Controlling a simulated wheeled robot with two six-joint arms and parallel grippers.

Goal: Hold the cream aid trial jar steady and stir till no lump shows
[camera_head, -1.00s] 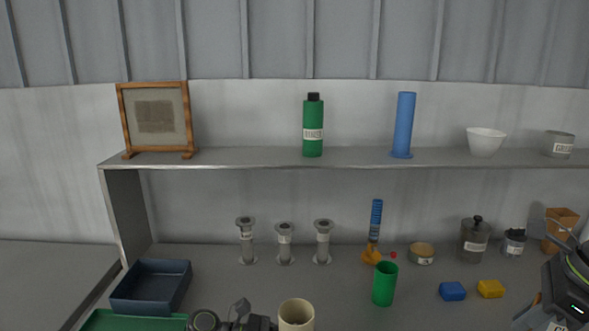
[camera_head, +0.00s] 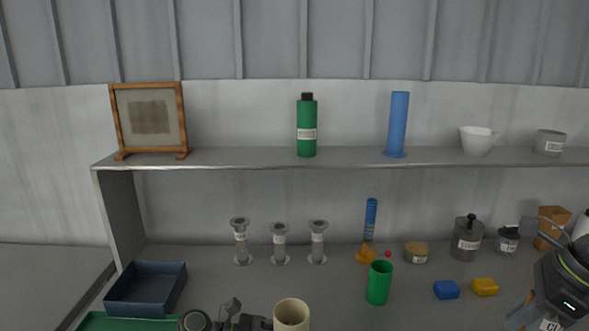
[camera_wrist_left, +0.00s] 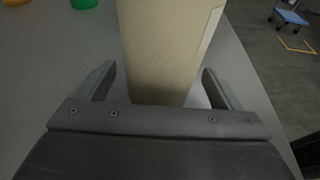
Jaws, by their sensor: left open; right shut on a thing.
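The cream jar (camera_head: 291,316) stands upright at the bottom middle of the head view, its top open and its lower part cut off. In the left wrist view the cream jar (camera_wrist_left: 168,50) fills the space between my left fingers, with a pale label edge at its right. My left gripper (camera_wrist_left: 160,82) is open around it, with gaps at both sides. It also shows left of the jar in the head view (camera_head: 250,321). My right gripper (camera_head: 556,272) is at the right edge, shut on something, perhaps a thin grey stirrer. The jar's inside is too hidden to show lumps.
A green cup (camera_head: 380,283) stands right of the jar, with blue (camera_head: 446,290) and yellow (camera_head: 485,287) blocks beyond. A dark blue tray (camera_head: 147,288) and a green tray (camera_head: 130,322) are at left. A shelf (camera_head: 350,157) overhangs the back.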

